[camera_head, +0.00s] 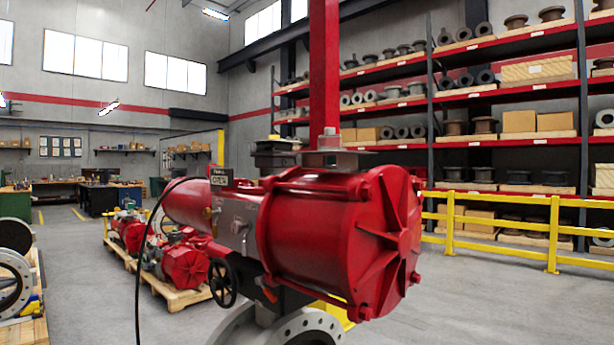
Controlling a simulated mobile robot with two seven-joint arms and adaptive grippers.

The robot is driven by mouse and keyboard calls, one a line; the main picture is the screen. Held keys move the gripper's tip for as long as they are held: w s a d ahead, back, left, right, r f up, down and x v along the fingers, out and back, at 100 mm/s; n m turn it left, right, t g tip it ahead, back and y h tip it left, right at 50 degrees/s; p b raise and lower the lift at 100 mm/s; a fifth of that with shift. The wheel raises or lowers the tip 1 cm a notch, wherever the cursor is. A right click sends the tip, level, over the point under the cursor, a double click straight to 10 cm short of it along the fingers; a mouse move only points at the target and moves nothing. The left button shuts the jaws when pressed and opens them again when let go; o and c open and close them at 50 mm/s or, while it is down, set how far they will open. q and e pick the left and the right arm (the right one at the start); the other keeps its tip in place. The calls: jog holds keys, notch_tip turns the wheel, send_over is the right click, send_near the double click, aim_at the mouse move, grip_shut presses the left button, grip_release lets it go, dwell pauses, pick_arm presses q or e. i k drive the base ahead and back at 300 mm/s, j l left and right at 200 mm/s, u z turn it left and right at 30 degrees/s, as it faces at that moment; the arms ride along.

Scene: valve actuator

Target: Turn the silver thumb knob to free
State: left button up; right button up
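A large red valve actuator (320,235) fills the middle of the view, its ribbed round end cap facing right. A silver-grey plate (240,212) sits on its near side, left of the big cylinder. A small silver knob-like part (238,226) shows on this plate; it is too small to tell its exact shape or setting. A small brass-coloured fitting (208,213) is just left of the plate. A black handwheel (222,282) hangs below. Neither of my grippers is in view.
A black cable (138,270) hangs at the actuator's left. A grey flange (300,328) is below it. A pallet (165,290) with red actuators stands behind left. A yellow rail (500,228) and loaded shelves (460,140) are behind right. Grey floor is open at right.

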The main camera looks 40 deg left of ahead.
aim_at(252, 147)
jog(key=u, duration=1.6)
jog(key=i+j+z, duration=0.15)
jog(key=i+j, duration=1.1)
